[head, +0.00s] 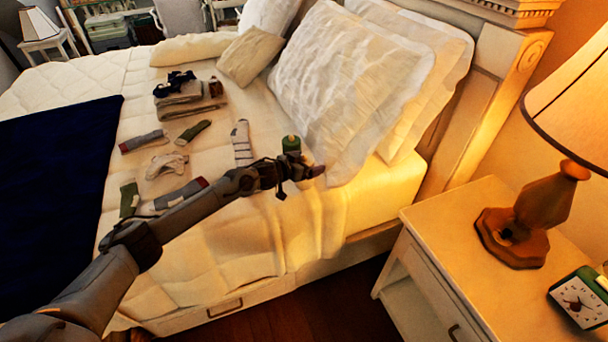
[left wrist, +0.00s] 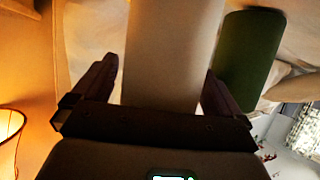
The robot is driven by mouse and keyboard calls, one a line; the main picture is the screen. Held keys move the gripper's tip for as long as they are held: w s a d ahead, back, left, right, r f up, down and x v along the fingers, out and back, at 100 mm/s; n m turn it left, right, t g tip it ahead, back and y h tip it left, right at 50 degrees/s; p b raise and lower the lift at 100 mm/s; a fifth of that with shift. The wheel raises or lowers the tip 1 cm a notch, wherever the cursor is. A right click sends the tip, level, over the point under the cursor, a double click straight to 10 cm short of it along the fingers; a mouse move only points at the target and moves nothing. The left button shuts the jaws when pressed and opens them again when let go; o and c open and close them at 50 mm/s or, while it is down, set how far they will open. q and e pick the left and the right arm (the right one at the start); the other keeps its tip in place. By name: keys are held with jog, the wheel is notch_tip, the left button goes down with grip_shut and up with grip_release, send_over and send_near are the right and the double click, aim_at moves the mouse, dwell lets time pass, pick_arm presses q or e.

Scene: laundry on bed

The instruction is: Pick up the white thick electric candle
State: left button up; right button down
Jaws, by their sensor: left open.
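In the left wrist view a thick pale cylinder, which looks like the white candle (left wrist: 172,45), stands between the two fingers of my left gripper (left wrist: 160,68). The fingers are apart, with a visible gap on the left side; the right finger is close to the cylinder's edge. In the head view my left gripper (head: 300,181) is at the bed's near edge by the pillows. I cannot clearly make out the white candle there against the pale bedding. My right gripper is not in view.
A green cylinder (left wrist: 248,60) is close beside the right finger; its green top (head: 291,143) shows just behind the gripper in the head view. Socks (head: 241,142) and folded clothes (head: 188,98) lie on the bed. A nightstand (head: 440,240) with a lamp (head: 535,215) stands at right.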

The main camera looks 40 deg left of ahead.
pick_arm(q)
jog(key=c, duration=1.1)
jog(key=shift+r, duration=0.15)
